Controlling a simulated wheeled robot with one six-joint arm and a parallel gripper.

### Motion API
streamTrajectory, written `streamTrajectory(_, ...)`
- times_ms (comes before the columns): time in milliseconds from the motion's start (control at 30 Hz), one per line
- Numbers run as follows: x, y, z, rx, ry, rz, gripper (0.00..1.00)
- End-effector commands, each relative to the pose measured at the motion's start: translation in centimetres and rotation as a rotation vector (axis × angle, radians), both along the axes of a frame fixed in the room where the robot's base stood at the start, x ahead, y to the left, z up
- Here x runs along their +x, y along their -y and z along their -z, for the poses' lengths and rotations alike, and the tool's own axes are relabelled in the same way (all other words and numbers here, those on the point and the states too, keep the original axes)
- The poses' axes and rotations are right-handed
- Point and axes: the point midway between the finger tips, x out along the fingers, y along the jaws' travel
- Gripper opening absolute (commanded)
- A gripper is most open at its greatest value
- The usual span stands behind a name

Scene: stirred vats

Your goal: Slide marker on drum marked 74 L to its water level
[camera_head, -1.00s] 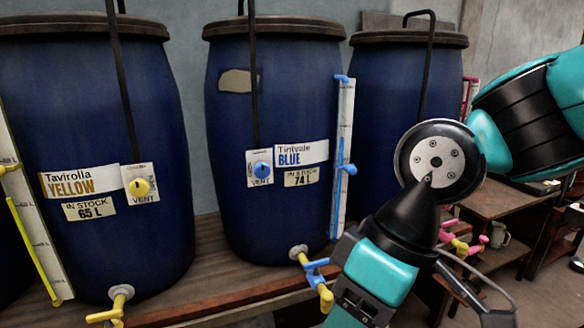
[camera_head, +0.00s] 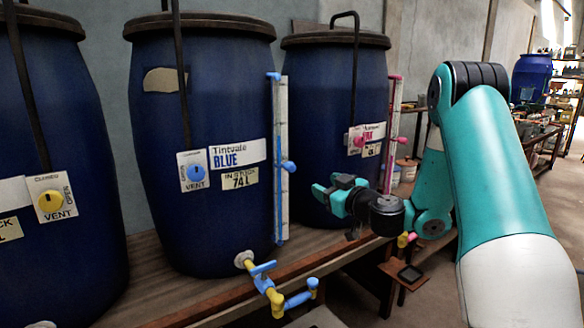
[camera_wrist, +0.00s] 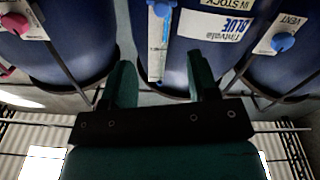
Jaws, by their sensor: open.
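The drum marked 74 L (camera_head: 160,120) is a dark blue barrel with a "Tintvale BLUE" label, left of centre in the head view. A pale gauge strip with a blue tube (camera_head: 281,205) runs up its right side. A blue marker (camera_head: 289,166) sits around mid-height on it. The exact water level is hard to tell. My gripper (camera_head: 330,192) is open and empty, right of the gauge and a little below the marker. In the wrist view the gauge (camera_wrist: 156,62) lies beyond and between the open fingers (camera_wrist: 162,82), with blue near its top edge.
A blue tap (camera_head: 265,276) juts from the drum's base over the wooden bench (camera_head: 150,290). A drum with pink fittings (camera_head: 320,90) stands right behind my gripper. A drum with a yellow vent knob (camera_head: 80,110) stands at left. The drum's blue vent knob (camera_head: 196,172) faces forward.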

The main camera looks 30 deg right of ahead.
Motion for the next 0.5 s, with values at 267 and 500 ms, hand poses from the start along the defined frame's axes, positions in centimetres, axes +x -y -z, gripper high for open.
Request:
streamTrajectory(267, 3.7, -0.3, -0.9, 0.001, -0.004, -0.005, 0.54)
streamTrajectory(500, 6.2, -0.4, -0.9, 0.0, -0.003, -0.004, 0.54)
